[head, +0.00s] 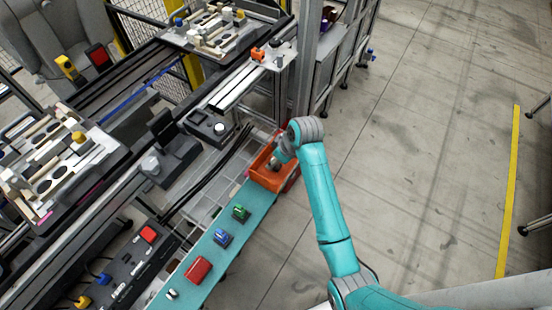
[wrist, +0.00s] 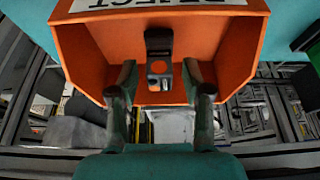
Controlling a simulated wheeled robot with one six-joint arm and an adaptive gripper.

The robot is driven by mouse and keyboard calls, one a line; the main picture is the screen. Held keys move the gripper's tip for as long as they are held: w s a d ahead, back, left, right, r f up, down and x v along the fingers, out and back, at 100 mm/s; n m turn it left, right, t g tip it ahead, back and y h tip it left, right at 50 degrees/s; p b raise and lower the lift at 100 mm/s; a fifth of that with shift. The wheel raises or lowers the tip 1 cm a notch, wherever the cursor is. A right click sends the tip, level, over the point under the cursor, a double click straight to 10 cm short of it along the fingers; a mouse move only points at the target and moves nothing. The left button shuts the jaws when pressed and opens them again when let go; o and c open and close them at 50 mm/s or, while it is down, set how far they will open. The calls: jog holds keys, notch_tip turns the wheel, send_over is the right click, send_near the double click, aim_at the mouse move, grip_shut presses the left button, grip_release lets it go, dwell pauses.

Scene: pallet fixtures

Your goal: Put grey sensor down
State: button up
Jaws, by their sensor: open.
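The grey sensor (wrist: 159,45) is dark grey with a round orange spot. In the wrist view it is inside the orange bin (wrist: 225,45), against the bin's inner face and in line with the gap between my fingers. My gripper (wrist: 160,82) is open, with one finger on each side of that gap and no visible grip on the sensor. In the head view my gripper (head: 274,165) reaches down into the orange bin (head: 268,183) at the end of the teal shelf. The sensor cannot be made out there.
The teal shelf (head: 208,252) holds a green part (head: 240,213), a blue part (head: 222,238), a red part (head: 198,269) and a small white part (head: 172,293). A metal post (head: 307,60) stands behind the bin. The floor at right is open.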

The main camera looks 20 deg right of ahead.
jog(key=shift+r, duration=0.1)
jog(key=v, duration=1.2)
jog(key=s+a+f+m+t+h, duration=0.1)
jog(key=s+f+m+t, duration=0.15)
jog(key=s+f, duration=0.5)
jog(key=s+a+f+m+t+h, duration=0.1)
jog(key=s+a+f+m+t, duration=0.3)
jog(key=s, duration=0.6)
jog(key=s+d+r+t, duration=0.1)
jog(key=s+r+t, duration=0.1)
jog(key=s+r, duration=0.5)
jog(key=s+d+r+t, duration=0.1)
jog(key=s+r, duration=0.6)
jog(key=s, duration=0.8)
jog(key=shift+r+m+t+h, duration=0.2)
jog(key=shift+m+t+h, duration=0.2)
jog(key=shift+t, duration=0.35)
